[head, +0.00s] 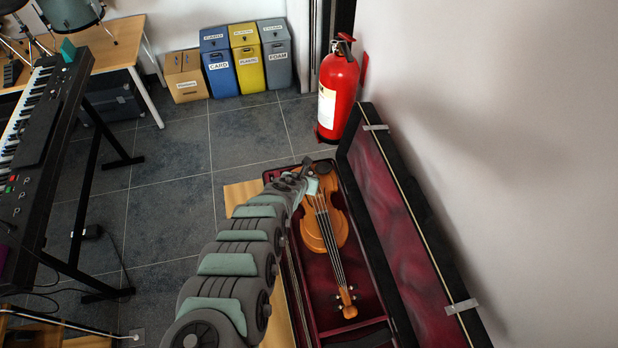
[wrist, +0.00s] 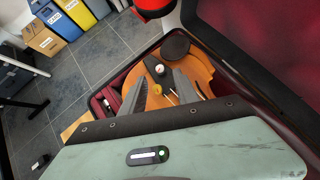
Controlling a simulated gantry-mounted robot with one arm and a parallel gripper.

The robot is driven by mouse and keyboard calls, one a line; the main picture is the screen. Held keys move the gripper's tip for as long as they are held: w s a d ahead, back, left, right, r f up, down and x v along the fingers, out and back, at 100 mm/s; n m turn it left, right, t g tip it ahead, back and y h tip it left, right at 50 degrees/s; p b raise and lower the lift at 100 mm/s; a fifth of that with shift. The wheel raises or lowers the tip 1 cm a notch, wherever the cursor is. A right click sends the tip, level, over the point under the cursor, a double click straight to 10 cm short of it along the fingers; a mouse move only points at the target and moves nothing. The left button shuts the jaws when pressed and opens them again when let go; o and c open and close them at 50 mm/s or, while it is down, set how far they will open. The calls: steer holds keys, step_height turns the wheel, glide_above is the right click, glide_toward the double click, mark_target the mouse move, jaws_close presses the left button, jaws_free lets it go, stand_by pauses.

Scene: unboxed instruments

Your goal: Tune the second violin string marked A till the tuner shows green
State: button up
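The orange-brown violin (head: 325,232) lies in its open case, with the scroll and pegs (head: 347,300) toward the bottom of the head view. My gripper (wrist: 158,74) is above the chinrest end of the body, far from the pegs. In the wrist view its two grey fingers are apart, over the violin (wrist: 206,78). I cannot tell whether the fingers touch anything. String marks and a tuner display cannot be made out.
The case's raised lid (head: 420,235) stands along the right, near the wall. A red fire extinguisher (head: 338,92) stands behind the case. A keyboard (head: 35,135) is at left, and labelled bins (head: 248,60) are at the back. Tiled floor between them is open.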

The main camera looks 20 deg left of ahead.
mark_target(310, 174)
steer(key=shift+b+x, duration=0.7)
steer(key=shift+x, duration=0.3)
steer(key=shift+b+x, duration=0.8)
steer(key=shift+b, duration=0.15)
steer(key=shift+d, duration=0.1)
steer(key=shift+c, duration=0.4)
jaws_close()
